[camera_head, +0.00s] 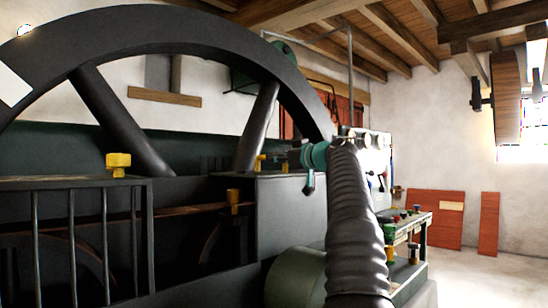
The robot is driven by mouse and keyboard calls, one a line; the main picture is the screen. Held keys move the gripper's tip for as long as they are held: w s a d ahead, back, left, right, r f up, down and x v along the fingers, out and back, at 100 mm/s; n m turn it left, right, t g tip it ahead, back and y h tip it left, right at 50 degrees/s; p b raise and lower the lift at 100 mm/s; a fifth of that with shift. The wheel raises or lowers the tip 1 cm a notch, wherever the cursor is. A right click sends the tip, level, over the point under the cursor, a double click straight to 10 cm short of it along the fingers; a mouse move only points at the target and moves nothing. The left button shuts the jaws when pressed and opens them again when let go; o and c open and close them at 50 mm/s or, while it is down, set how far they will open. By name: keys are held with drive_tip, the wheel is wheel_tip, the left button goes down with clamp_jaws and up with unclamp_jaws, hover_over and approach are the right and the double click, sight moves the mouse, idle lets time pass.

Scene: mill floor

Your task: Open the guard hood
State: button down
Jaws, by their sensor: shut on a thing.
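My arm in its black ribbed sleeve reaches up from the bottom of the head view. Its end is beside the upper edge of a dark box-like casing. My gripper (309,181) shows only in part, small and dark, below the teal wrist piece. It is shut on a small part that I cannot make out. I cannot tell for sure which part is the guard hood. The dark casing (280,208) beside the big wheel has a flat top. Its right side is partly hidden behind my arm.
A large dark flywheel (118,125) fills the left, with a railing (72,240) in front and yellow-capped fittings (118,163). A bench (408,225) with coloured small items stands right of my arm. Red-brown panels (435,215) lean on the far wall. The floor at the right is clear.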

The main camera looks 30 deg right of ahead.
drive_tip(key=shift+a+r, duration=0.15)
drive_tip(key=c, duration=1.1)
unclamp_jaws()
drive_tip(key=shift+w+a, duration=0.1)
drive_tip(key=shift+d, duration=0.2)
drive_tip(key=shift+s+d, duration=0.15)
drive_tip(key=shift+s, duration=0.35)
drive_tip(key=s+d, duration=0.2)
drive_tip(key=s, duration=0.9)
